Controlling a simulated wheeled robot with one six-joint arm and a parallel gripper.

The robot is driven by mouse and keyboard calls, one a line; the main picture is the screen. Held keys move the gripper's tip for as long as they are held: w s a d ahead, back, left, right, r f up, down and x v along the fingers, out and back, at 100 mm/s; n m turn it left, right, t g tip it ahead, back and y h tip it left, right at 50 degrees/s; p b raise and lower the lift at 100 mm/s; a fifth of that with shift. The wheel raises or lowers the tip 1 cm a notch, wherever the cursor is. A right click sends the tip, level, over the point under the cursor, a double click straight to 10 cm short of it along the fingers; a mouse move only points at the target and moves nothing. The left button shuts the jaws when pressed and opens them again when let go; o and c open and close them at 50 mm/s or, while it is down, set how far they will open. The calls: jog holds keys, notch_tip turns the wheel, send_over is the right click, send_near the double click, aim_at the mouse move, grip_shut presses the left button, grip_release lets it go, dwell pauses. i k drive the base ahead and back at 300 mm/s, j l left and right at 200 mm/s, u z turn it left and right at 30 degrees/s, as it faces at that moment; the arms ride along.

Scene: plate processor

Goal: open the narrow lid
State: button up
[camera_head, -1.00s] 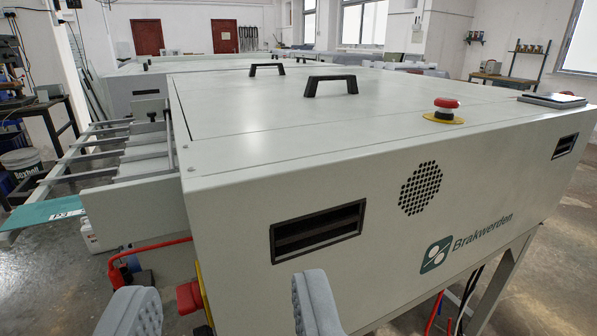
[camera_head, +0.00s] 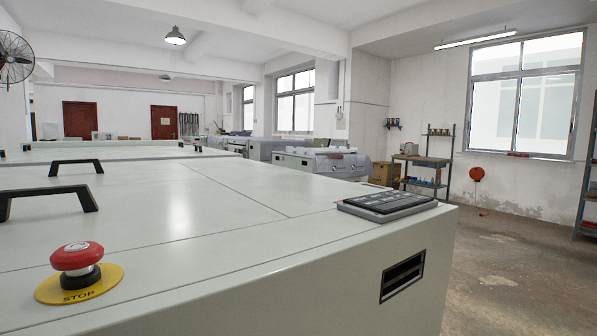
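The pale grey machine's top (camera_head: 190,205) lies flat, split by thin seams into panels. Two black bar handles stand on it at the left: a nearer one (camera_head: 45,192), cut by the picture's left edge, and a farther one (camera_head: 77,162). The lids look shut. I cannot tell from this view which handle belongs to the narrow lid. My gripper is out of the picture.
A red emergency stop button (camera_head: 77,256) on a yellow disc sticks up near the front edge. A black keypad (camera_head: 388,204) lies at the right corner. A dark slot (camera_head: 402,275) is in the front wall. Open floor (camera_head: 520,250) is at right.

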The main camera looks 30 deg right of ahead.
aim_at(291, 193)
jog(key=l+u, duration=0.2)
jog(key=l, duration=1.05)
jog(key=l+u, duration=0.2)
jog(key=l, duration=1.05)
jog(key=i+l+u, duration=0.15)
jog(key=l, duration=0.95)
jog(key=l+u, duration=0.15)
jog(key=l, duration=0.95)
